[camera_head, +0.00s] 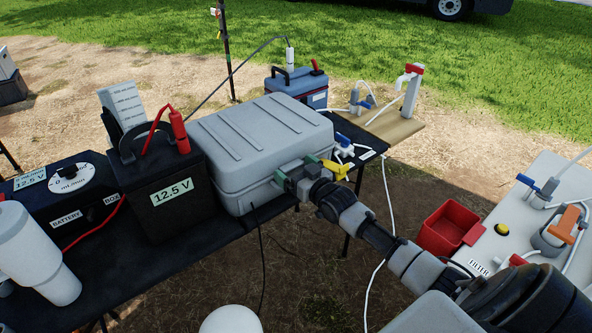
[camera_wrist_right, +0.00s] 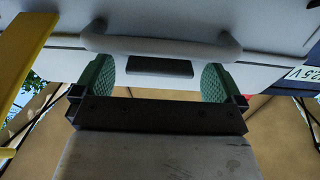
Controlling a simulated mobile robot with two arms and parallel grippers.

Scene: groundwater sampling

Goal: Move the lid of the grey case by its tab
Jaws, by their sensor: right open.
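The grey case (camera_head: 243,155) stands on the dark table with its ribbed lid (camera_head: 255,128) down. My right gripper (camera_head: 296,168) is at the front face of the case, near the lid seam, with its green-padded fingers apart. In the right wrist view the open fingers (camera_wrist_right: 160,82) stand on either side of a dark rectangular piece (camera_wrist_right: 160,67). A rounded grey bar (camera_wrist_right: 160,43) on the case lies just beyond the fingertips. I cannot tell whether the fingers touch it, or which piece is the tab. My left gripper is not in view.
A 12.5 V battery (camera_head: 160,190) with red clips stands close left of the case. A yellow lever (camera_head: 336,169) is right beside my right gripper. A blue box (camera_head: 298,88) is behind the case. A red bin (camera_head: 447,229) is at the right.

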